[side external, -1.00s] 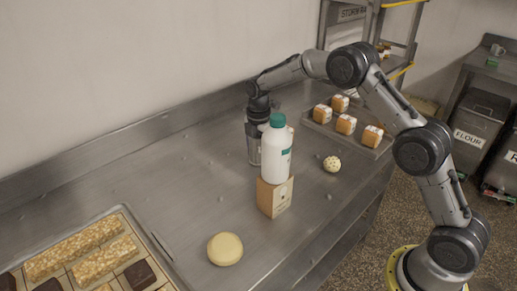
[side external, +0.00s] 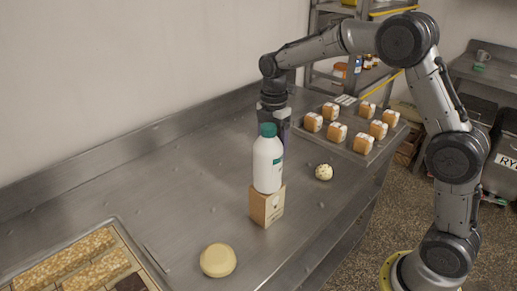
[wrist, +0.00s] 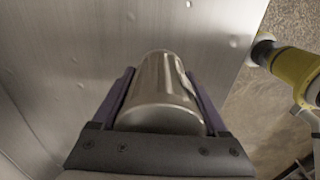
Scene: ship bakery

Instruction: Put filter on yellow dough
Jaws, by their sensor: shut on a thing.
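The yellow dough (side external: 217,260) is a smooth, pale round lying on the steel counter near the front in the side view. I cannot tell for sure which thing is the filter. My gripper (side external: 281,126) is behind the bottle, farther from the dough. In the wrist view its purple fingers are closed on the sides of a shiny metal cylinder (wrist: 165,85). In the side view the cylinder is mostly hidden by the bottle.
A small speckled ball (side external: 323,172) lies right of the bottle. A tray (side external: 345,150) with several iced cake cubes is at the back right. A tray of bars and brownies (side external: 150,268) is at the front left. The counter's left middle is clear.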

